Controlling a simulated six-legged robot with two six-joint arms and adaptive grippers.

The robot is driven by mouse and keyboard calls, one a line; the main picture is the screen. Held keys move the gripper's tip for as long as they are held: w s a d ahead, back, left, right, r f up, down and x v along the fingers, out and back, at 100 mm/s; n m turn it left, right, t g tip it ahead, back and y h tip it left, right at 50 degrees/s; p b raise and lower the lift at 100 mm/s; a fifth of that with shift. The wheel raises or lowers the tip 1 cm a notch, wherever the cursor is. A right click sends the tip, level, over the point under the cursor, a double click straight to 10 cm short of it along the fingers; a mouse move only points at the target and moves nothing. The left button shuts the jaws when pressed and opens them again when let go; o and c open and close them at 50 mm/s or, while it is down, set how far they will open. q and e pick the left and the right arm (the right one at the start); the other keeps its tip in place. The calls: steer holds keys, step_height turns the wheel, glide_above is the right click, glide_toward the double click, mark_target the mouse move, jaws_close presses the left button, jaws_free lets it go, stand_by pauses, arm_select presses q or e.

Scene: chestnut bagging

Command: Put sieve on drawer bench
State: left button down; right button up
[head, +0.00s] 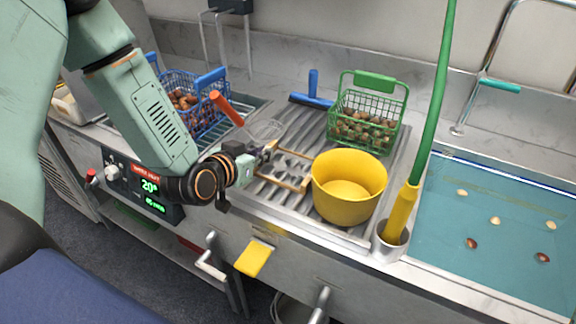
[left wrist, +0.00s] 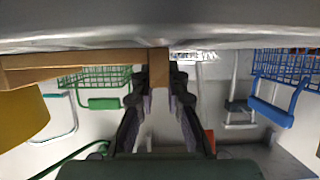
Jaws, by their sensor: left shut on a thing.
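A wooden-framed sieve (head: 287,183) is over the ribbed steel top of the bench, left of the yellow bowl. My left gripper (head: 266,156) is shut on its wooden frame at the left side. In the left wrist view a wooden piece of the sieve (left wrist: 158,68) is between the fingers of my left gripper (left wrist: 160,80). Whether the sieve rests on the ribbed top or is just above it, I cannot tell. The steel bench (head: 300,262) has handles on its front. My right gripper is not in view.
The yellow bowl (head: 348,187) is close right of the sieve. A green basket (head: 364,117) and a blue basket (head: 205,107) hold chestnuts. A red-handled wire skimmer (head: 228,108) lies behind my gripper. A green hose (head: 437,95) and a water basin (head: 500,245) are at the right.

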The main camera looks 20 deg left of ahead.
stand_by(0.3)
arm_select(q)
step_height(320, 180, up, 18)
steer(key=p, duration=0.6)
steer(key=shift+f, duration=0.1)
